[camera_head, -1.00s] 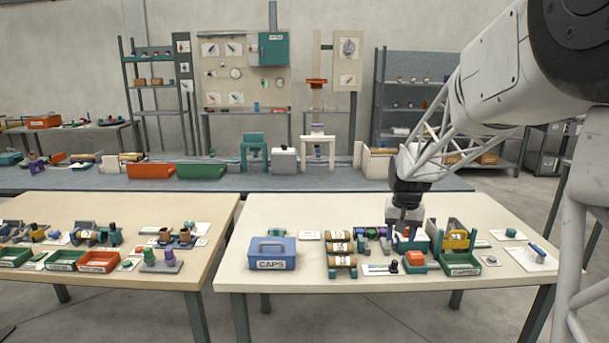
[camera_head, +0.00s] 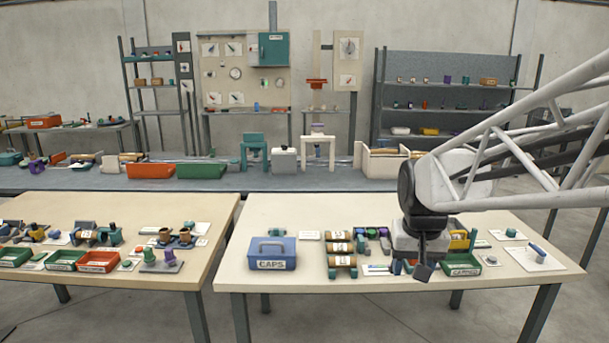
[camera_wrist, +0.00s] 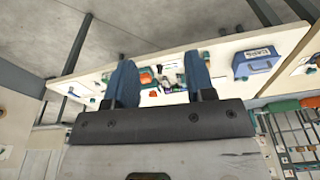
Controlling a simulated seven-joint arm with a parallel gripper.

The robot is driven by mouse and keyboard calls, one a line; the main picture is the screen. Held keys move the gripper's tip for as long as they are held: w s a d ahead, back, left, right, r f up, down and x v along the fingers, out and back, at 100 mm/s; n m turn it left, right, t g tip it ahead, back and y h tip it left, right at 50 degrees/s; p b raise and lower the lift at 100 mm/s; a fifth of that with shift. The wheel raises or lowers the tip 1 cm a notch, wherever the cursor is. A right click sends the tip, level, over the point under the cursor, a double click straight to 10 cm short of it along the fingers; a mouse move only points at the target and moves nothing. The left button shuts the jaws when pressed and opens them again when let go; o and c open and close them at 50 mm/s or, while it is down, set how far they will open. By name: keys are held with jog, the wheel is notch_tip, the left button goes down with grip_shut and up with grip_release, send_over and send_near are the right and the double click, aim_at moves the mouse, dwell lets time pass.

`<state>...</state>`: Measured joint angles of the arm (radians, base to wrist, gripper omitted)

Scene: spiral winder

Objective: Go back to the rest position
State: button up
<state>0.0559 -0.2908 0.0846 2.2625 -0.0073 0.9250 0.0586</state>
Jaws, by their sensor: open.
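My gripper (camera_head: 411,268) hangs in front of the right part of the right-hand table (camera_head: 310,218) in the head view, and hides some of the items there. In the wrist view its two blue fingers (camera_wrist: 161,80) stand wide apart with nothing held between them. Past the fingers, the table's pale top (camera_wrist: 222,49) shows tilted, with an orange item (camera_wrist: 146,78) seen between them.
A blue CAPS box (camera_head: 272,263) stands at the table's left; it also shows in the wrist view (camera_wrist: 255,66). Brown rolls (camera_head: 341,260) lie mid-table. A green tray (camera_head: 461,268) and a yellow-topped piece (camera_head: 459,240) are close right of my gripper. A left-hand table (camera_head: 110,205) stands apart.

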jog(key=s+a+f, duration=0.1)
jog(key=s, duration=0.8)
jog(key=s+a+f+n, duration=0.1)
jog(key=s, duration=0.9)
jog(key=shift+a+f+t, duration=0.2)
jog(key=shift+f+t, duration=0.15)
jog(key=shift+t, duration=0.05)
